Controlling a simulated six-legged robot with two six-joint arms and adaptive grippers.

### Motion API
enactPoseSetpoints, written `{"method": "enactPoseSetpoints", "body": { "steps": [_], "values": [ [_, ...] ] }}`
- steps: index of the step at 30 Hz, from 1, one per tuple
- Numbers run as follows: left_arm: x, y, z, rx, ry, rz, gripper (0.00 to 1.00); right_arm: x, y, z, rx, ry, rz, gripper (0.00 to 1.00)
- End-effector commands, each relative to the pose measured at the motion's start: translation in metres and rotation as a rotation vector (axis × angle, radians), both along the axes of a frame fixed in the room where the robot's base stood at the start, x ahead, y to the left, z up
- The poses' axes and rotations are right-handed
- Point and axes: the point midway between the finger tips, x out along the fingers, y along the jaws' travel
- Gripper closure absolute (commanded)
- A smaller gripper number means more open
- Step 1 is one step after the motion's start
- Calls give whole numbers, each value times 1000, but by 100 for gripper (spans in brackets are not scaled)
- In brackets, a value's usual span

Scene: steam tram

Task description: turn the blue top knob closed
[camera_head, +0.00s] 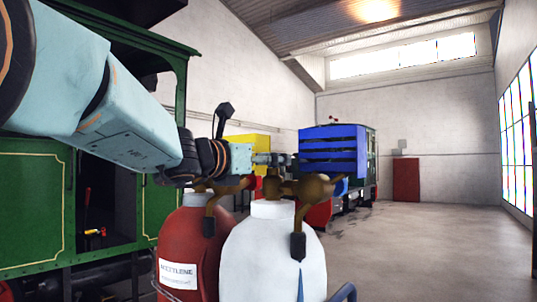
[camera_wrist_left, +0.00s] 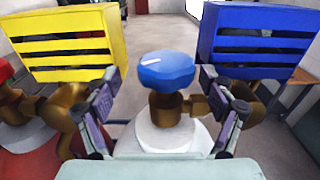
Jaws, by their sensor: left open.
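The blue top knob (camera_wrist_left: 166,70) has a white mark on its top. It sits on a brown valve (camera_wrist_left: 166,107) above the neck of a white cylinder (camera_wrist_left: 165,138) in the left wrist view. My left gripper (camera_wrist_left: 160,80) is open, with one finger on each side of the knob and a visible gap on both sides. In the head view my left gripper (camera_head: 284,159) is above the white cylinder (camera_head: 270,250), close to its brown valve (camera_head: 307,188). I cannot make out the knob clearly there. My right gripper is in neither view.
A red acetylene cylinder (camera_head: 185,240) stands left of the white one. Yellow (camera_wrist_left: 66,40) and blue (camera_wrist_left: 258,38) slatted boxes are behind the knob. A green locomotive (camera_head: 35,200) is at the left. The floor (camera_head: 430,240) at the right is free.

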Motion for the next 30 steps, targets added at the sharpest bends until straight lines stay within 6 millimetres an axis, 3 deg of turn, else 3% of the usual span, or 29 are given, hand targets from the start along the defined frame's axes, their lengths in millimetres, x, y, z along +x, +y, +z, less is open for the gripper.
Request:
{"method": "enactPoseSetpoints", "body": {
  "steps": [13,30],
  "values": [
    [8,-7,0,-1,-1,2,18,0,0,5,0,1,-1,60],
    [7,-9,0,1,-2,0,66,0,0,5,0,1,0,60]
  ]
}}
